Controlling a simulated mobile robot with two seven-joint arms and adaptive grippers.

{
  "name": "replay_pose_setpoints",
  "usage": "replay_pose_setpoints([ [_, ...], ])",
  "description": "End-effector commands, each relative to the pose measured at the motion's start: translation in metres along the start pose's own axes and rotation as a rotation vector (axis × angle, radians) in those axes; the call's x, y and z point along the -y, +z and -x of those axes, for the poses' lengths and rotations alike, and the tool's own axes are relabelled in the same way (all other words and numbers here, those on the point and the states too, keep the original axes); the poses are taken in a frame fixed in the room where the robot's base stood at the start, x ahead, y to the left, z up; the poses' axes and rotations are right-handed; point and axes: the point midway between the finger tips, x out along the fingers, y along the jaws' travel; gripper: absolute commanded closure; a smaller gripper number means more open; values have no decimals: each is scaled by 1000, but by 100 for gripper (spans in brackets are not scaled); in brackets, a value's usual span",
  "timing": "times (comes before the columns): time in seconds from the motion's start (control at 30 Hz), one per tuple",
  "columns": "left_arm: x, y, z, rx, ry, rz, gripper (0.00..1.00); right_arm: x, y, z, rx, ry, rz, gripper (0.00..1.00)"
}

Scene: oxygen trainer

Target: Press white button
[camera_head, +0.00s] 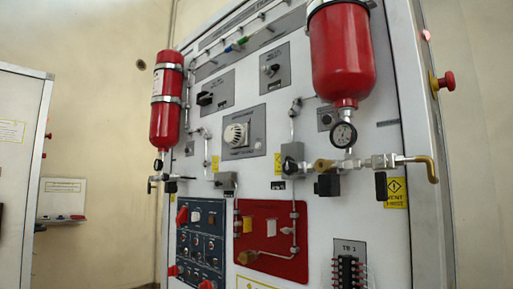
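Neither of my grippers is in view. A white trainer panel (370,220) stands upright in front of me, tilted in the picture. A round white knob-like part (236,135) sits on a grey plate in the panel's middle. I cannot tell which of these is the white button.
Two red cylinders, one at the left (166,115) and a larger one at the upper right (340,60), stick out from the panel. A pressure gauge (343,135), pipes and a brass handle (430,165) protrude too. A red button (446,80) is on the right side.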

Motion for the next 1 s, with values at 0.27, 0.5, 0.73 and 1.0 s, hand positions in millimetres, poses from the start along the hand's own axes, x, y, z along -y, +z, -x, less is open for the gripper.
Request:
replay_pose_setpoints([
  [0.27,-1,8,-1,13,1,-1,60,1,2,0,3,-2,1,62],
  [0.5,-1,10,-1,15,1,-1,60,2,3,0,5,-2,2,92],
  [0.73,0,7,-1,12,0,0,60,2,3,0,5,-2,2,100],
  [1.0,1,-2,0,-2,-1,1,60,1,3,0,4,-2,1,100],
])
